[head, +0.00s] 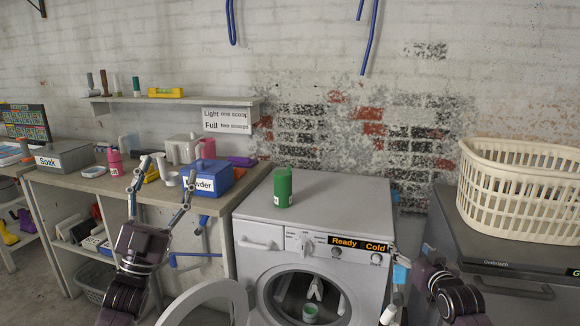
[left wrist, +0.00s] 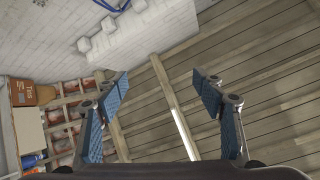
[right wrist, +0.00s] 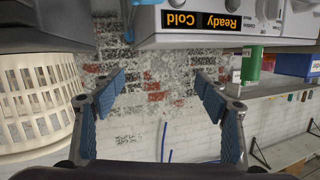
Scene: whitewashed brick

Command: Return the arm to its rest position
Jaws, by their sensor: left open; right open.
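My left gripper (head: 163,172) is raised in front of the wooden counter, fingers pointing up and spread wide with nothing between them. In the left wrist view its blue-padded fingers (left wrist: 165,110) stand apart against the ceiling. My right gripper (head: 398,268) is at the right front of the washing machine, near the gap beside the dark appliance. In the right wrist view its fingers (right wrist: 162,108) are apart and empty, with the brick wall behind them.
The washing machine (head: 262,226) has its round door open and a green cup (head: 310,313) inside. A green bottle (head: 283,187) stands on top. A cream basket (head: 522,190) sits on the dark appliance (head: 500,262). A blue powder box (head: 207,178) and grey Soak box (head: 64,156) are on the counter.

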